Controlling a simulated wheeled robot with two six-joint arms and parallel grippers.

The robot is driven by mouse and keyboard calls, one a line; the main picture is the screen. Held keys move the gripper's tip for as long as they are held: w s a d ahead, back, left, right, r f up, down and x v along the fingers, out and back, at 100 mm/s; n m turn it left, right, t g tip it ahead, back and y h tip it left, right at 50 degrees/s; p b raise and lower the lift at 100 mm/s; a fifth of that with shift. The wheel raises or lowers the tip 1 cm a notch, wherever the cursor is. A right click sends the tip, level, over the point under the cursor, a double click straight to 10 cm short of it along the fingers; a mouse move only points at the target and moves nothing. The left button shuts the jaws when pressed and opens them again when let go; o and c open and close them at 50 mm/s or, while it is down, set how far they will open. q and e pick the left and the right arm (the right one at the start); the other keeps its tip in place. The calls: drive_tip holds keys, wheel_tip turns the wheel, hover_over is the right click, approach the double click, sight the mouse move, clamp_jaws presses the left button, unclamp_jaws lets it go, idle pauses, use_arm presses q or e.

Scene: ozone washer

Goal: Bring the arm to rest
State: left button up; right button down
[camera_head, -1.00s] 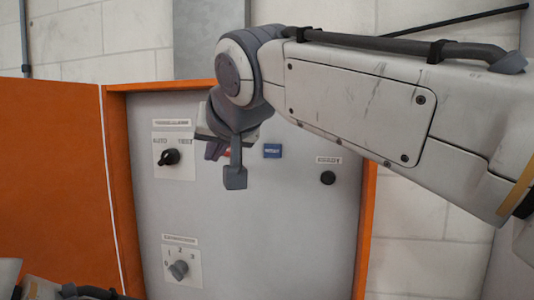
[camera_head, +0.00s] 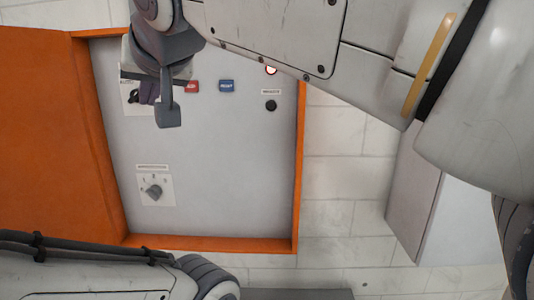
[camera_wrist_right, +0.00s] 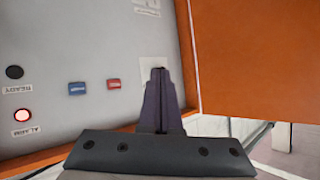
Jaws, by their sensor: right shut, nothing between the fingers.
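My right gripper (camera_head: 147,92) is in front of the upper left of the grey control panel (camera_head: 215,150). It partly covers the upper selector's white plate (camera_head: 129,108). In the right wrist view the fingers of my right gripper (camera_wrist_right: 158,74) are together and empty, pointing at the panel near that white plate (camera_wrist_right: 150,63). I cannot tell whether they touch it. My right arm reaches in from the upper right. My left arm lies along the bottom left; its gripper is out of view.
An orange frame and open orange door (camera_head: 45,130) border the panel. A red button (camera_head: 192,87), a blue button (camera_head: 227,86), a lit red lamp (camera_head: 271,69), a dark ready lamp (camera_head: 271,105) and a lower knob (camera_head: 154,191) show. A pale box (camera_head: 425,200) stands right.

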drive_tip(key=w+d+f+m+g+h, duration=0.1)
drive_tip(key=w+d+f+h, duration=0.15)
drive_tip(key=d+f, duration=0.7)
drive_tip(key=w+d+f+g+h, duration=0.15)
drive_tip(key=w+d+f, duration=0.35)
drive_tip(key=f, duration=0.8)
drive_tip(key=s+d+f+m+g+h, duration=0.15)
drive_tip(key=s+d+f, duration=0.25)
drive_tip(key=d+f, duration=0.4)
drive_tip(key=s+d+f+m+g+h, duration=0.15)
drive_tip(key=s+d+f, duration=0.25)
drive_tip(key=d+f, duration=0.45)
drive_tip(key=s+d+f+g, duration=0.2)
drive_tip(key=s+d+f, duration=0.4)
drive_tip(key=s+f, duration=0.15)
use_arm(q)
wheel_tip(320, 180, down, 7)
drive_tip(key=b, duration=0.7)
drive_tip(key=shift+s+f, duration=0.15)
drive_tip(key=shift+s, duration=0.25)
use_arm(e)
drive_tip(key=s+a+n+g, duration=0.2)
drive_tip(key=s+a+n, duration=0.4)
drive_tip(key=s+a, duration=0.7)
drive_tip(key=shift+s+a+n+y, duration=0.4)
drive_tip(key=shift+s, duration=0.15)
